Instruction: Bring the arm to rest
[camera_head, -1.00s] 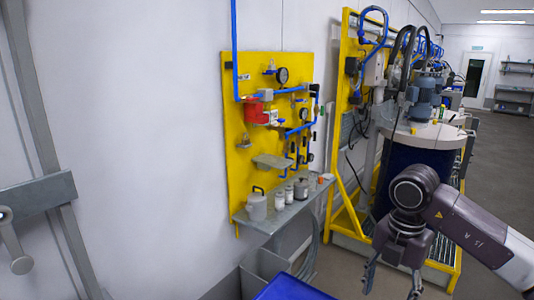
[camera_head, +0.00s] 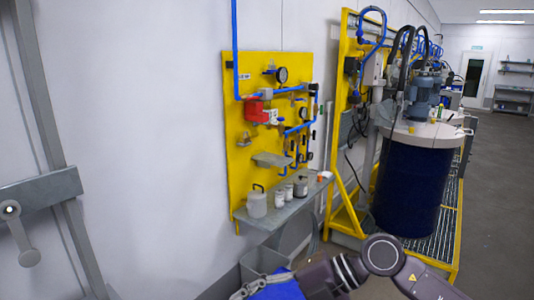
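My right arm comes in from the lower right. Its gripper (camera_head: 262,284) is at the bottom edge, pointing left over the blue bin (camera_head: 284,291). The fingers are small and partly cut off by the picture edge, so I cannot tell whether they are open or shut. I see nothing held in them. My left gripper is not in view.
A grey shelf (camera_head: 290,210) with a grey can (camera_head: 257,203) and white jars juts from the yellow valve panel (camera_head: 240,180) above my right gripper. A dark blue drum (camera_head: 412,190) stands on a yellow-framed grating at right. Free floor (camera_head: 495,200) lies beyond.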

